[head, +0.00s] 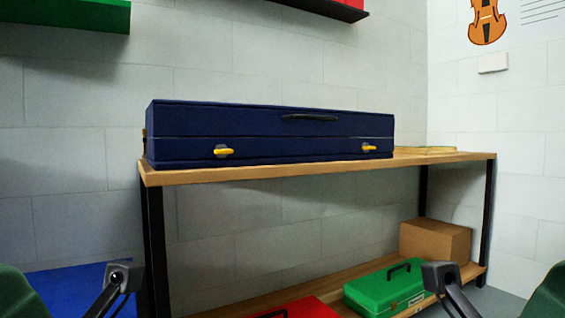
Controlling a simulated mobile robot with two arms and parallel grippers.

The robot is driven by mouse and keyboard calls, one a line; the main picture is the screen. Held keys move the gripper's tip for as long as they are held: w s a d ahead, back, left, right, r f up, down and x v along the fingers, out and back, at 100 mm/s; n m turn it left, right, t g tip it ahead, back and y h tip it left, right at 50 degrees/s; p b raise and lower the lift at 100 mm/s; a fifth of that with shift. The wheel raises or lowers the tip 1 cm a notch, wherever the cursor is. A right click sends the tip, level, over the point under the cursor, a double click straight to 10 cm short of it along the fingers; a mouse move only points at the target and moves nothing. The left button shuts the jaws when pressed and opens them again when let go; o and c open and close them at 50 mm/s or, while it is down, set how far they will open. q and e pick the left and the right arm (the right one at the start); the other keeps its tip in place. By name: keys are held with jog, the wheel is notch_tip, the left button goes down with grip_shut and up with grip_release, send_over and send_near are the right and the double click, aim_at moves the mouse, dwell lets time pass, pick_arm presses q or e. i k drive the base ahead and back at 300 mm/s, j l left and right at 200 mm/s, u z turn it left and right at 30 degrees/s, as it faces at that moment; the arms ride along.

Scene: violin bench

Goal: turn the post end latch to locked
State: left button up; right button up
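A closed dark blue violin case (270,122) lies on the wooden bench top (250,172). Its front face carries two latches with yellow levers, a left latch (224,152) and a right latch (370,148). Both levers lie about level across the seam area; the right one is small in the view. I cannot tell from the picture which one is the post end latch. Parts of my two arms show at the bottom left and bottom right, well apart from the case. The fingers of both my grippers are out of the picture.
A black handle (309,117) is on the case. A flat item (425,150) lies on the bench to its right. The lower shelf holds a green toolbox (386,287), a red box (298,309) and a cardboard box (436,241). A green shelf (65,15) hangs upper left.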

aim_at(221, 151)
jog(key=j+u, duration=0.3)
jog(key=i+j+u, duration=0.25)
jog(key=j+u, duration=0.3)
jog(key=i+j, duration=0.05)
jog(key=j, duration=0.05)
